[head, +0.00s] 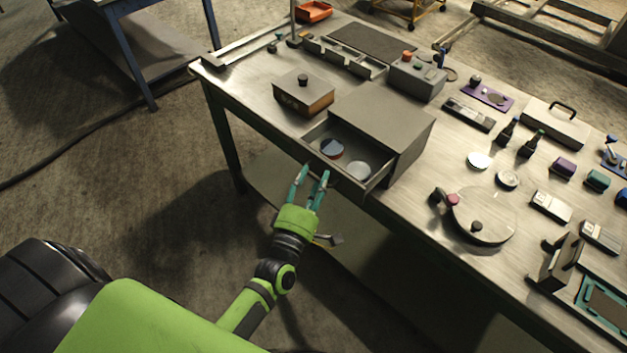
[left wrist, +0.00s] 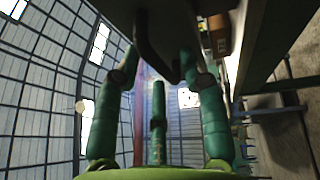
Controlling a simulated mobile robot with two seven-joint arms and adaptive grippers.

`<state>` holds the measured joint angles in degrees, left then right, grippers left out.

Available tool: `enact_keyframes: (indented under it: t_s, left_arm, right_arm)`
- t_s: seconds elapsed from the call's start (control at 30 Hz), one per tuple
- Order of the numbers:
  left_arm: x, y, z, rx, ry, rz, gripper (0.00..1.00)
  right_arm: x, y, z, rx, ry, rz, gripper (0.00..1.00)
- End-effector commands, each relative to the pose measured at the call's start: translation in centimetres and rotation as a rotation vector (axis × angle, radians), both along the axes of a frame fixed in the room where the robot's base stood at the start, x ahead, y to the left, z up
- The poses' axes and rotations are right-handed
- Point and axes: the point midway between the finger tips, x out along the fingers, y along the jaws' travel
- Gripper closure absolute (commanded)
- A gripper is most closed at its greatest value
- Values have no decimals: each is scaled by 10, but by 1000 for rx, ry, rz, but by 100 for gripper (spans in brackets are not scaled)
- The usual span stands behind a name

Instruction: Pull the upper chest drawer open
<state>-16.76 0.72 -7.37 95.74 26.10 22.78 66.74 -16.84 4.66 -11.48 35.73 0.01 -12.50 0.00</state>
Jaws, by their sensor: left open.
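The grey chest (head: 383,115) stands on the workbench. Its upper drawer (head: 376,180) is pulled out towards me, so the inside shows, with a few round, flat items lying in it. My left gripper (head: 313,170) is open, just in front of the drawer's front panel. In the left wrist view, the dark bar handle (left wrist: 143,42) shows between the spread green fingers of that gripper (left wrist: 160,60). I cannot tell whether the fingers touch the handle. My right gripper is not in view.
A brown box (head: 303,92) with a black knob stands left of the chest. A grey control box (head: 416,78) stands behind it. A round plate (head: 482,215) and small tools lie to the right. The floor before the workbench (head: 228,82) is clear.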

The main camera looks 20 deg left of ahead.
Motion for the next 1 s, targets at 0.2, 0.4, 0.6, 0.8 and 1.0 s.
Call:
enact_keyframes:
  t_s: [0.2,0.4,0.6,0.8,1.0]
  left_arm:
    - [-18,-1,-4,1,2,-1,58]
    - [-60,-3,-11,2,5,-2,58]
    - [-98,-5,-17,1,4,-1,58]
    - [-116,-6,-19,0,1,-1,58]
    - [-119,-6,-19,0,-1,0,58]
  right_arm:
    - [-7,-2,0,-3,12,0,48]
    - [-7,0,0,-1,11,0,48]
    - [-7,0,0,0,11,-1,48]
    - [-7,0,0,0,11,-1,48]
    - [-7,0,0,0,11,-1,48]
